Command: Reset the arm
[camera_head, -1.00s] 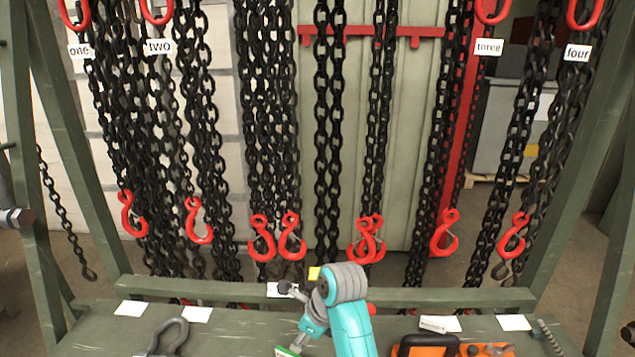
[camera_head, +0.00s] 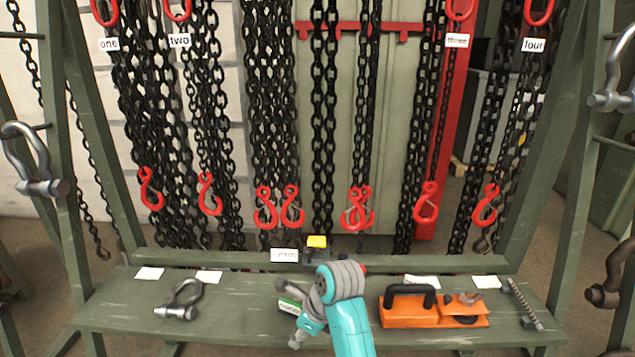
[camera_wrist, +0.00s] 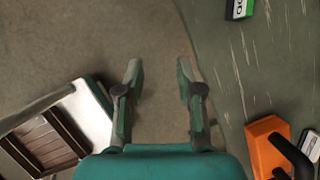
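My teal arm (camera_head: 345,318) rises from the bottom middle of the head view, bent over the front of the bench. In the wrist view my gripper (camera_wrist: 158,72) has its two fingers spread apart, with nothing between them. It points down at bare floor beside the bench edge.
The green bench (camera_head: 240,310) holds a shackle (camera_head: 181,299), a yellow-topped block (camera_head: 317,250), an orange tool (camera_head: 409,310) and a threaded rod (camera_head: 523,304). Black chains with red hooks (camera_head: 427,202) hang behind. More shackles (camera_head: 38,188) hang on the side posts.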

